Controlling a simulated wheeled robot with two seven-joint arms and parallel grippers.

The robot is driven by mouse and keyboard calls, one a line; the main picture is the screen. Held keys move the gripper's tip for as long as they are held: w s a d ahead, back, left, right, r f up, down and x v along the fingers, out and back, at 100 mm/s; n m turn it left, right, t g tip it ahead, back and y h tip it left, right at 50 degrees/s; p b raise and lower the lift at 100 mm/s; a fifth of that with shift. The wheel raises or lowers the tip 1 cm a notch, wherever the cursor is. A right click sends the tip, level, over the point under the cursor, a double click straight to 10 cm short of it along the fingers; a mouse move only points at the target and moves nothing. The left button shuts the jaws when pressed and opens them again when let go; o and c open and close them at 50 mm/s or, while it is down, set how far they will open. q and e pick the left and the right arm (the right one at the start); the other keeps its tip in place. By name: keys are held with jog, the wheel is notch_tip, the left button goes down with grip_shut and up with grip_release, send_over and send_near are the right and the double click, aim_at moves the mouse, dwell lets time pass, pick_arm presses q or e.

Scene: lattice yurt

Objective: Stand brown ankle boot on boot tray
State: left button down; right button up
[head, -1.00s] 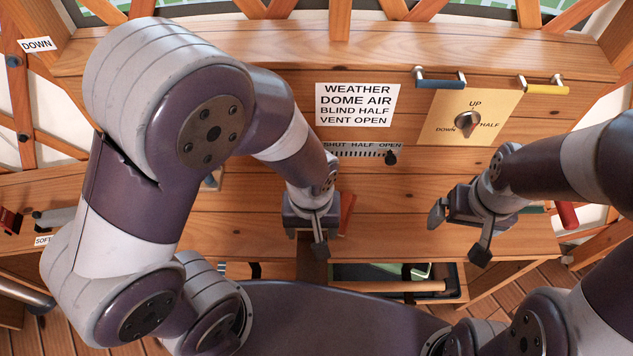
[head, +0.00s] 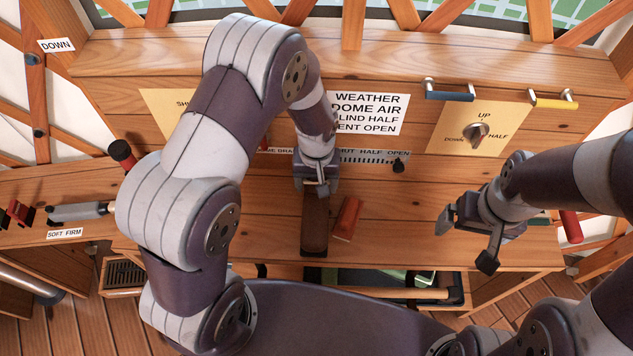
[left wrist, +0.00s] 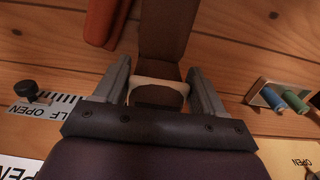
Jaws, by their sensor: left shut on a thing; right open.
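The brown ankle boot (head: 314,226) is at my left gripper (head: 317,188), its long brown part pointing toward me over the wooden counter. My left gripper is shut on it. In the left wrist view the boot (left wrist: 163,45) runs up from between the jaws, with a pale band across it near the fingers. I cannot tell whether it touches the counter. My right gripper (head: 466,240) is open and empty at the right, above the counter. A dark-rimmed tray (head: 461,290) shows partly below the counter's front edge; I cannot tell if it is the boot tray.
A red block (head: 347,218) lies right of the boot on the counter (head: 400,235). A slider (head: 398,165), a knob panel (head: 476,133) and blue and yellow handles stand behind. A slatted box (head: 125,274) is low at the left. The counter between my grippers is mostly clear.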

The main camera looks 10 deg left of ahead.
pick_arm(q)
jog(key=shift+w+f, duration=0.15)
jog(key=shift+f, duration=0.45)
jog(key=shift+w+f, duration=0.2)
jog(key=shift+f, duration=0.05)
jog(key=shift+s, duration=0.1)
jog(key=shift+c, duration=0.5)
grip_release()
jog(key=shift+f, duration=0.15)
